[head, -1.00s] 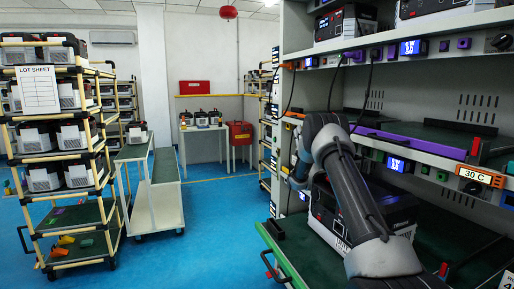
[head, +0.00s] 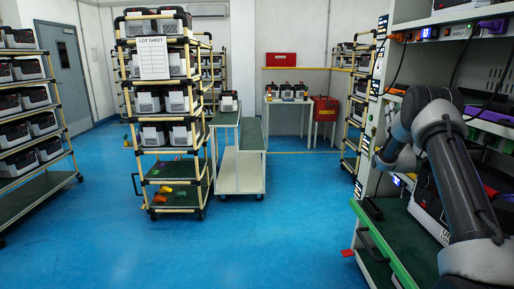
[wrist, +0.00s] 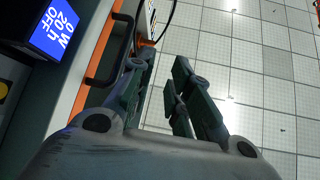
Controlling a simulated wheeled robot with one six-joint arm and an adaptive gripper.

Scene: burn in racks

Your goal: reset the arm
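My arm is raised and bent at the right of the head view, in front of the test rack (head: 410,20). Its wrist end (head: 397,158) points left, close to the rack's front edge; the fingers are not clear there. In the wrist view my gripper (wrist: 163,65) has its two dark fingers apart, with pale gridded floor showing between them and nothing held. The left finger appears close to the rack's orange-edged front and a dark handle (wrist: 107,60); I cannot tell whether they touch.
A lit blue display (wrist: 57,30) is on the rack panel. A black-and-white unit (head: 428,212) sits on the rack's lower green shelf, behind my arm. A lot-sheet rack (head: 153,60) and a white cart (head: 238,172) stand mid-room. Blue floor (head: 270,240) is clear in front.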

